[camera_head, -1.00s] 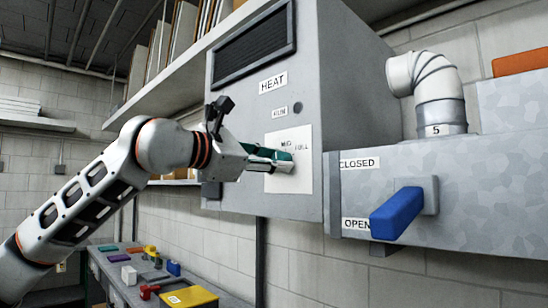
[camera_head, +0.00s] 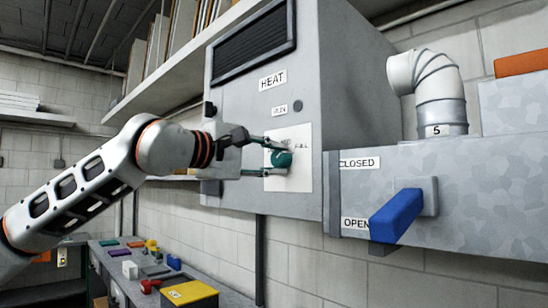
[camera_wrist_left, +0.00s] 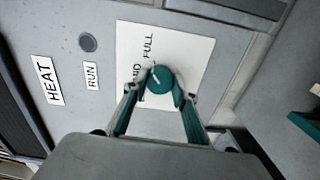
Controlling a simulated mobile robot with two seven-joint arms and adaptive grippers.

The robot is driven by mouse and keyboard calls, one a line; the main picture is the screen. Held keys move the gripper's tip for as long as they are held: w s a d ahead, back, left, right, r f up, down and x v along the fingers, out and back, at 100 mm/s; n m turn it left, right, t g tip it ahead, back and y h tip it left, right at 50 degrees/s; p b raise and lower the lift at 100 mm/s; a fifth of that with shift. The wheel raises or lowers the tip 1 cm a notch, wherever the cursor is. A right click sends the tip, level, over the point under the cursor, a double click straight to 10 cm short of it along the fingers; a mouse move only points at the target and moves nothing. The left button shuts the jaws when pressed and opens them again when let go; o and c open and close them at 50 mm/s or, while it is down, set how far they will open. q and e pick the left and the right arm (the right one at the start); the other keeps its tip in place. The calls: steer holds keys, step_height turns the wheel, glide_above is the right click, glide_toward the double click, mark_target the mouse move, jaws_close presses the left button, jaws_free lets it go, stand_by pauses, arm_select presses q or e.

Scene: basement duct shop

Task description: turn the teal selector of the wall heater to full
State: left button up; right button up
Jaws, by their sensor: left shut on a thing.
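The teal selector (camera_head: 283,159) is a round knob on a white plate (camera_head: 300,178) on the front of the grey wall heater (camera_head: 240,115). My left gripper (camera_head: 280,157) is shut on it, one finger above and one below in the head view. In the left wrist view the selector (camera_wrist_left: 160,79) sits between the two teal-padded fingertips (camera_wrist_left: 158,92), with a short pale mark on its face. FULL and part of MID read beside it; I cannot tell exactly where the mark points. Any other plate lettering is hidden by a finger. My right gripper is in neither view.
Below left, a bench holds a yellow box (camera_head: 190,293) and small items.

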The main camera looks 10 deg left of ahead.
arm_select(q)
steer(key=shift+m, duration=1.1)
steer(key=o, duration=1.1)
steer(key=v, duration=1.2)
